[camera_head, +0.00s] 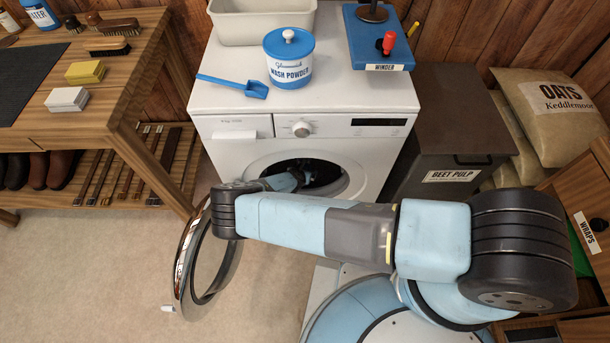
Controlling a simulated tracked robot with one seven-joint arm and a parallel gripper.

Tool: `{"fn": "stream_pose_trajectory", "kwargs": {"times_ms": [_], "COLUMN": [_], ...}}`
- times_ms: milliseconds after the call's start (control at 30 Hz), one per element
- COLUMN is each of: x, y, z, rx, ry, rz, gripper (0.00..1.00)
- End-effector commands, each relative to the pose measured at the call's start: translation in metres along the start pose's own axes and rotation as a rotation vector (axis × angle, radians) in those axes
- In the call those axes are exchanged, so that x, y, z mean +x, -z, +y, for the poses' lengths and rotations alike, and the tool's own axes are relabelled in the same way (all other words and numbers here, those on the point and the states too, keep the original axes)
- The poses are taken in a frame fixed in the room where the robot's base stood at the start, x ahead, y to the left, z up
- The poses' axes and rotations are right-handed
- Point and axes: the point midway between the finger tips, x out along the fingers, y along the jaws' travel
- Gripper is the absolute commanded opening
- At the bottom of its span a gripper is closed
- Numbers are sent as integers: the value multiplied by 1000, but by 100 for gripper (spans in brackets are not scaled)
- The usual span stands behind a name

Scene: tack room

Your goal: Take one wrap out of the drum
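The white washing machine (225,128) stands at the centre with its round door (183,262) swung open to the left. The dark drum opening (335,172) is in its front. My arm crosses in front of the machine, and its far end reaches to the drum opening. My gripper is hidden there, so I cannot see its fingers or whether it holds anything. No wrap can be made out in the drum from this view.
On the machine top are a wash powder tub (288,68), a blue scoop (233,86), a pale basin (262,25) and a blue winder (376,45). A wooden bench (90,120) stands left, a beet pulp bin (455,120) right. A drawer labelled wraps (590,225) is at far right.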

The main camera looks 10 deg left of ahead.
Motion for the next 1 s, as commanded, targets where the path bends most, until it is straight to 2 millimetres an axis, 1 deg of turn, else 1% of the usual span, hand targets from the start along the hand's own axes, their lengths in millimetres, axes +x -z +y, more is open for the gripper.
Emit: {"fn": "stream_pose_trajectory", "kwargs": {"times_ms": [67,267,867,1000], "x": [3,3,3,3], "y": [0,0,0,0], "z": [0,0,-1,-1], "rx": [-1,0,1,1], "ry": [0,0,1,1], "rz": [0,0,0,0], "gripper": [98,98,41,40]}}
